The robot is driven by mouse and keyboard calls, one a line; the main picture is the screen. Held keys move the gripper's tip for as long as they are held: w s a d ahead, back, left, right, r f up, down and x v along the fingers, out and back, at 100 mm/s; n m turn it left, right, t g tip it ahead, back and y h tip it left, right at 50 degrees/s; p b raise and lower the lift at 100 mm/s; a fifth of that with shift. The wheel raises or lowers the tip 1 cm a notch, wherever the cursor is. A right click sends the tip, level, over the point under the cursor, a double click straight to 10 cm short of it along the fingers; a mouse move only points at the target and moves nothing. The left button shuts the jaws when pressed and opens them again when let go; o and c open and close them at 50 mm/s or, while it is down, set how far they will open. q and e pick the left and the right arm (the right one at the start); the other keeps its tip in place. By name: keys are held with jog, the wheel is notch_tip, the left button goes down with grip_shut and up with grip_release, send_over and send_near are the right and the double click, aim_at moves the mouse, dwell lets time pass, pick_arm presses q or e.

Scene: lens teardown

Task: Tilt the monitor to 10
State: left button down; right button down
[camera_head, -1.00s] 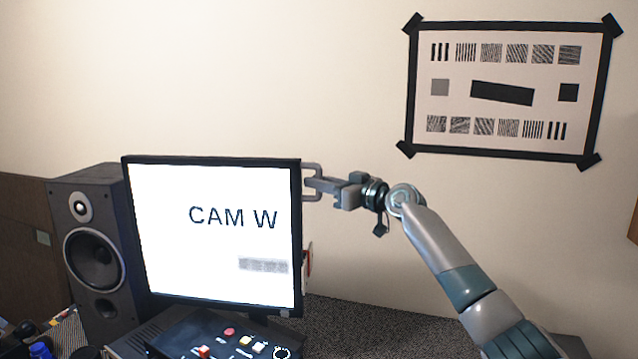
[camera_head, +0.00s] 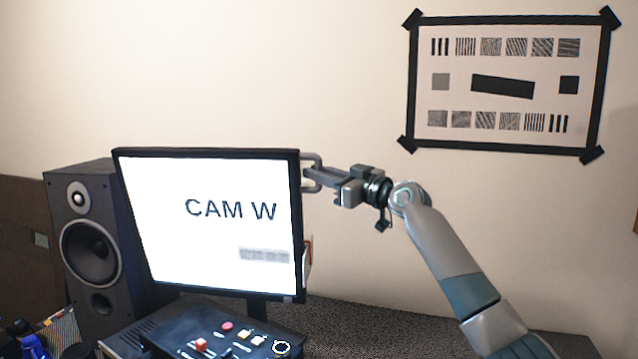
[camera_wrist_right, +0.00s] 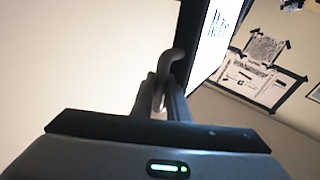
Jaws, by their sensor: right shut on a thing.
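The monitor (camera_head: 200,215) stands left of centre in the head view, its lit white screen showing "CAM W" and a grey patch. Its top edge leans toward me. A grey loop handle (camera_head: 312,158) sticks out from its upper right edge. My right gripper (camera_head: 318,176) is shut on this handle, coming in from the right. In the right wrist view the fingers (camera_wrist_right: 161,100) close around the curved handle (camera_wrist_right: 172,66) beside the monitor's dark edge (camera_wrist_right: 190,45). No angle scale is readable. My left gripper is not in view.
A dark speaker (camera_head: 92,250) stands close at the monitor's left. A control panel (camera_head: 225,335) with coloured buttons lies in front below the screen. A framed test chart (camera_head: 505,85) hangs on the wall at upper right. The dark surface right of the monitor is clear.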

jog(key=c, duration=2)
grip_release()
jog(key=shift+s+d, duration=0.1)
